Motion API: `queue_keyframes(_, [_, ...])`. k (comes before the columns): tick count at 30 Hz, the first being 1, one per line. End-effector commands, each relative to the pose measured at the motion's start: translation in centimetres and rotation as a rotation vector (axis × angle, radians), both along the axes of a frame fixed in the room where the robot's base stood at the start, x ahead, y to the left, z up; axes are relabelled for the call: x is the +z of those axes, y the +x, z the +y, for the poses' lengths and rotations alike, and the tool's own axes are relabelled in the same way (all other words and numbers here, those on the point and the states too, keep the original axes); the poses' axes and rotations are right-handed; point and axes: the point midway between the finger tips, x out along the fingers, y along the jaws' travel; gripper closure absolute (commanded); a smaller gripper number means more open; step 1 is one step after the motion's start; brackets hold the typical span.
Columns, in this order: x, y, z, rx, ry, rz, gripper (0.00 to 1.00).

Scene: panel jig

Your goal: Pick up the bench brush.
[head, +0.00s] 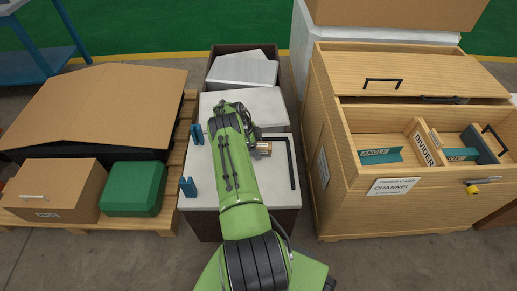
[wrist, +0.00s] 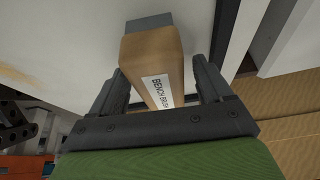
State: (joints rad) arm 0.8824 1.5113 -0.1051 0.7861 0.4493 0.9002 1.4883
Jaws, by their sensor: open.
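The bench brush (wrist: 150,55) is a brown wooden block with a white "BENCH BRUSH" label and a grey end. In the wrist view it lies between the two dark fingers of my gripper (wrist: 161,80). The fingers are open, one on each side, with a visible gap at the right finger; whether the left finger touches it I cannot tell. The near end of the brush is hidden behind the gripper body. In the head view the brush (head: 264,148) shows as a small brown piece on the pale bench top, beside my gripper (head: 253,133), partly covered by my arm.
A dark L-shaped bar (head: 291,165) lies right of the brush. Blue brackets (head: 188,187) stand at the bench's left edge. A wooden cabinet (head: 335,185) with an open divided top stands right. A pallet with cardboard boxes (head: 58,190) and a green case (head: 133,190) is left.

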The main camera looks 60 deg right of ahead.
Motion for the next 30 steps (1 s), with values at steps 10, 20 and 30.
queue_keyframes(10, [0.0,0.0,0.0,0.000,0.000,0.000,0.66])
queue_keyframes(20, [0.3,0.0,0.0,0.000,-0.001,0.000,0.80])
queue_keyframes(30, [8.4,0.1,-0.1,-0.001,-0.003,-0.001,0.80])
